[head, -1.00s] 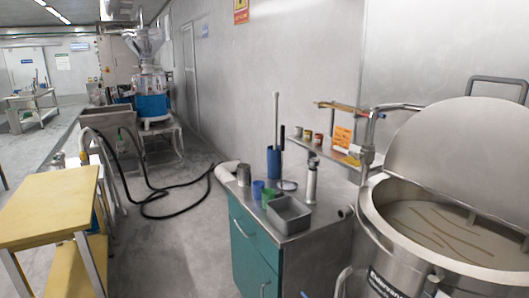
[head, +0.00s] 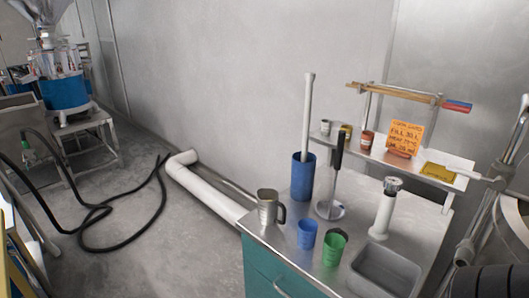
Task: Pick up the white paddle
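The white paddle (head: 307,115) stands nearly upright in a tall blue cylinder (head: 302,176) at the back left of the steel-topped cabinet. Its long white handle rises against the grey wall; its lower end is hidden inside the cylinder. A dark-handled tool with a round metal disc (head: 330,209) stands just right of the cylinder. Neither of my grippers shows in the head view.
A metal jug (head: 268,207), a blue cup (head: 307,234), a green cup (head: 334,247), a white-bodied cylinder (head: 383,212) and a grey tray (head: 384,272) crowd the cabinet top. A wall shelf (head: 376,152) holds small jars and an orange sign. Black hose (head: 110,207) lies on the floor, left.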

